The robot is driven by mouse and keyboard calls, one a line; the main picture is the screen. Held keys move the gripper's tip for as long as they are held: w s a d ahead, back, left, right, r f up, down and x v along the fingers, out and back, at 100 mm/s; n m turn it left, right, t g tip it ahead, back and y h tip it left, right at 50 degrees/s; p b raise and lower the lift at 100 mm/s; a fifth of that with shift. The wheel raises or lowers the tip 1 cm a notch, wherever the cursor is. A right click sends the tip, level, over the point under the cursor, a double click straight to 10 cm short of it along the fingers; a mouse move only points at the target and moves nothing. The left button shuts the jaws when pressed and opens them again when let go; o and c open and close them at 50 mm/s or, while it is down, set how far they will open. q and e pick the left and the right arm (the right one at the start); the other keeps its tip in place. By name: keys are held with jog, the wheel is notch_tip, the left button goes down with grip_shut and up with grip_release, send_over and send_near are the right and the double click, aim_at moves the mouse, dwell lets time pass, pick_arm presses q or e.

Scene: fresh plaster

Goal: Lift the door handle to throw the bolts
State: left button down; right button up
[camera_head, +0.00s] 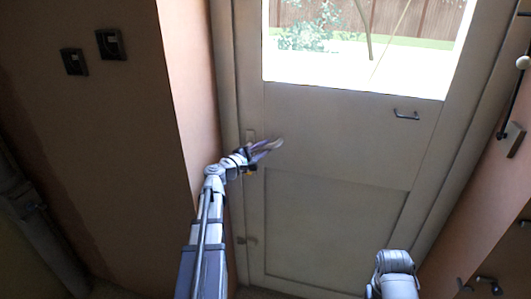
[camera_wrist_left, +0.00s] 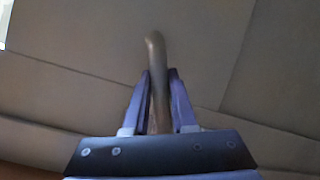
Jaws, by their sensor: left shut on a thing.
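The pale door (camera_head: 335,130) is closed in its frame. Its door handle (camera_head: 277,144) is on the left side of the door below the window, and its free end points right and slightly up in the head view. My left gripper (camera_head: 262,150) is shut on the handle, with the handle's end sticking out past the fingers. In the left wrist view the brownish handle (camera_wrist_left: 155,48) runs between the two purple fingers of the left gripper (camera_wrist_left: 160,85). The handle's root is hidden behind my gripper. The bolts are not visible.
A small dark pull (camera_head: 406,114) is on the door's right side. Two dark switches (camera_head: 110,44) are on the left wall. Hooks and a dark rail (camera_head: 507,105) line the right wall. Part of my right arm shows at the bottom. A wall corner stands close to my left arm.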

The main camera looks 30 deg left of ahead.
pick_arm(q)
jog(key=shift+s+a+r+n+t, duration=0.1)
jog(key=shift+a+r+n+t, duration=0.1)
jog(key=shift+r+n+t, duration=0.3)
jog(key=shift+a+r+n+t, duration=0.1)
jog(key=shift+a+r+n, duration=0.1)
jog(key=shift+n, duration=0.5)
jog(key=shift+b, duration=0.3)
jog(key=c, duration=0.7)
grip_release()
jog(key=shift+c, duration=0.2)
jog(key=v, duration=0.7)
jog(key=shift+s+b, duration=0.35)
jog(key=shift+s, duration=0.1)
